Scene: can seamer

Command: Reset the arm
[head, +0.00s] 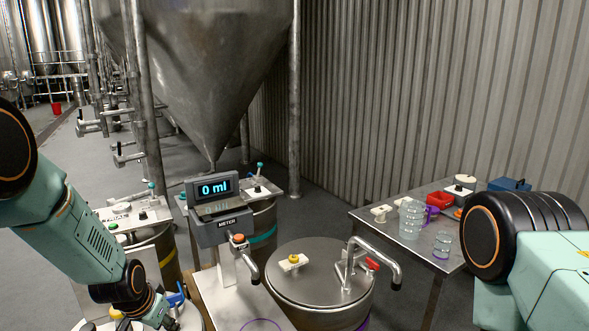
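My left arm comes in from the left and reaches down to the bottom edge. Its gripper (168,322) is at the bottom edge, close to a blue handle (176,298) and partly cut off by the frame. I cannot tell whether its fingers are open or shut, or whether they touch anything. My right arm shows at the right edge, in front of the side table. Its gripper is out of view.
A meter (222,228) reading 0 ml stands in the middle. A lidded drum (318,290) with a bent pipe and red-handled valve is right of it. A conical tank (205,70) hangs behind.

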